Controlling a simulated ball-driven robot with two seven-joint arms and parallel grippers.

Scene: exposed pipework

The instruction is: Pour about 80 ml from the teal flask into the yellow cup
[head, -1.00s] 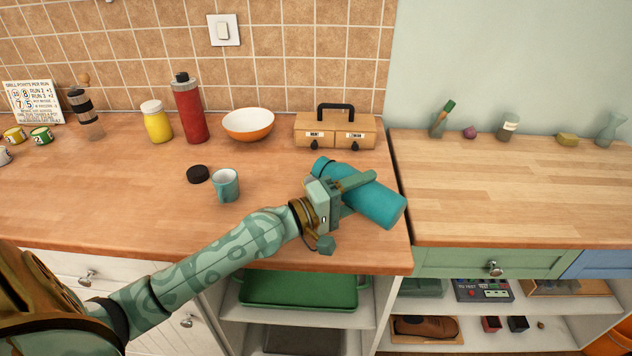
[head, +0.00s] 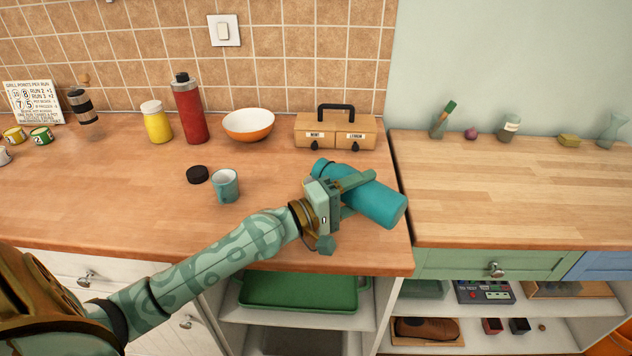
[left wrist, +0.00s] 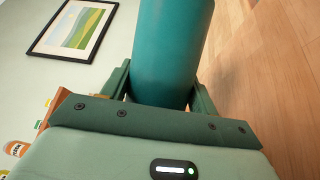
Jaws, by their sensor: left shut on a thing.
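The teal flask (head: 376,203) lies tilted in my left gripper (head: 360,193), its narrower end toward the upper left and its broad end toward the lower right. The left gripper is shut around its body above the counter's right part. In the left wrist view the flask (left wrist: 172,50) stands between the two fingers. A small yellow cup-like vessel (head: 14,135) with a dark mark stands at the far left of the counter. A teal mug (head: 226,185) stands left of the gripper. My right gripper is not in view.
A black cap (head: 197,174) lies beside the mug. A yellow jar (head: 157,122), red flask (head: 189,108), orange-white bowl (head: 248,124) and wooden box (head: 336,130) stand at the back. A green vessel (head: 41,136) is at far left. The counter's front left is clear.

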